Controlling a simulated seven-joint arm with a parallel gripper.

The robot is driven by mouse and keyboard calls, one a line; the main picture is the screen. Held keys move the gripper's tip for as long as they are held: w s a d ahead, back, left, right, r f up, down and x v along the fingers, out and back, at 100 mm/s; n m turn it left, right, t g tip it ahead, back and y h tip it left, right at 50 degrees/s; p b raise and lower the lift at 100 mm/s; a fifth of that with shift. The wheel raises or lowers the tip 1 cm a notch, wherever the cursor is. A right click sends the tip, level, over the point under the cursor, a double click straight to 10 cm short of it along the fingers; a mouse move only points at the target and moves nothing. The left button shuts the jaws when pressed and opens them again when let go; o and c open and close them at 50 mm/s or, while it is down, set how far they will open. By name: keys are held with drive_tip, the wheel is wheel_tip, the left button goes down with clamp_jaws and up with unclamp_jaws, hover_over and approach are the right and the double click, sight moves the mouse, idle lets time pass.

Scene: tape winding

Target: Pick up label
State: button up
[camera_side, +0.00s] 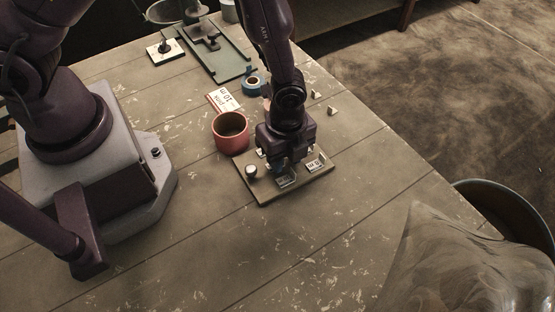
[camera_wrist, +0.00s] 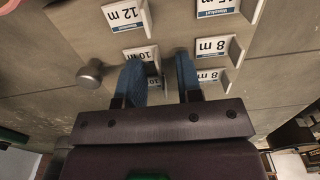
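Several small white labels with black print and a blue strip sit on wedge-shaped holders on a flat board (camera_side: 262,194). In the wrist view they include a 12 m label (camera_wrist: 125,14), an 8 m label (camera_wrist: 213,47) and another 8 m label (camera_wrist: 210,76). A 10 m label (camera_wrist: 139,55) is left of centre. My gripper (camera_wrist: 160,80) has two blue fingers set apart, over the board. A small printed label (camera_wrist: 154,84) shows between the fingers, partly hidden; contact cannot be told. In the side view my gripper (camera_side: 279,163) is low over the board.
A round knob (camera_wrist: 90,73) stands on the board, left of the fingers. A red cup (camera_side: 230,133) stands close behind the board. A blue tape roll (camera_side: 254,83), a printed card (camera_side: 222,100) and a green tray (camera_side: 226,68) lie farther back.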

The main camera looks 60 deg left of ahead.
clamp_jaws()
drive_tip(key=shift+r, duration=0.1)
wheel_tip(320, 180, up, 10)
idle(0.6)
idle(0.4)
drive_tip(key=shift+r, duration=1.55)
drive_tip(key=shift+r, duration=0.1)
